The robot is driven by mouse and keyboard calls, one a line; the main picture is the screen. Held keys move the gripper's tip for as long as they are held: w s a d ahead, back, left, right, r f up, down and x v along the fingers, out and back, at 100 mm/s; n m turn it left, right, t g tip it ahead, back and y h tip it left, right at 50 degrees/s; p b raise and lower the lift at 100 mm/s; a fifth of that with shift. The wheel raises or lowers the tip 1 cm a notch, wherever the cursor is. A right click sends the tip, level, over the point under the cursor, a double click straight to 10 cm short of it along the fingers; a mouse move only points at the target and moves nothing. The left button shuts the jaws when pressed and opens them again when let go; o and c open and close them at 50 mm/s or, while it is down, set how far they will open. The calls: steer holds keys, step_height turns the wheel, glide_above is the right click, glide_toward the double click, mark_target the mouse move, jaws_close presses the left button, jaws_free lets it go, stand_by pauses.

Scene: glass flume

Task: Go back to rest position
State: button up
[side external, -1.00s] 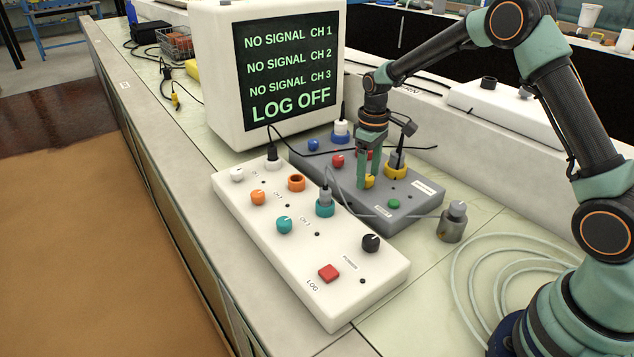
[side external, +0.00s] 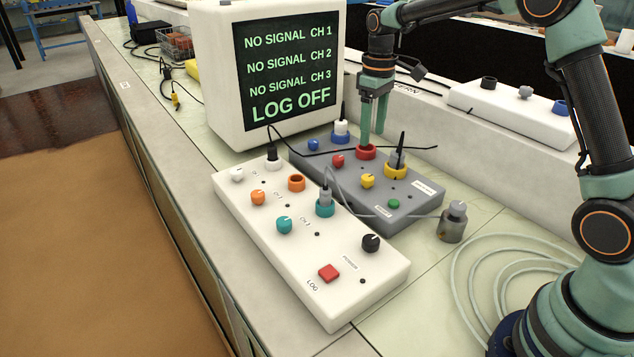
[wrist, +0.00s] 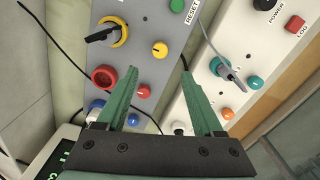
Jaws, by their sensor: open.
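My gripper (side external: 373,122) is open and empty, pointing down above the back part of the grey box (side external: 405,208). In the side view its fingers overlap the red socket (side external: 366,153). In the wrist view my gripper (wrist: 160,75) has its fingers spread wide, with nothing between them but the grey box face below. The yellow knob (side external: 368,181) on the grey box stands clear of the fingers. It also shows in the wrist view (wrist: 159,49).
A white box (side external: 330,255) with knobs and a red button (side external: 329,272) stands in front. A monitor (side external: 222,85) reading "LOG OFF" stands at the left. Thin cables cross both boxes.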

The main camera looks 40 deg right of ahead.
steer(key=shift+r, duration=0.3)
steer(key=s+a+r+m+t, duration=0.2)
steer(key=s+a+r+t, duration=0.15)
steer(key=s+r, duration=0.5)
steer(key=s+a+f+m+t, duration=0.1)
steer(key=s+a+f+t, duration=0.1)
steer(key=s, duration=0.9)
steer(key=shift+s+a, duration=0.25)
steer(key=shift+a, duration=0.25)
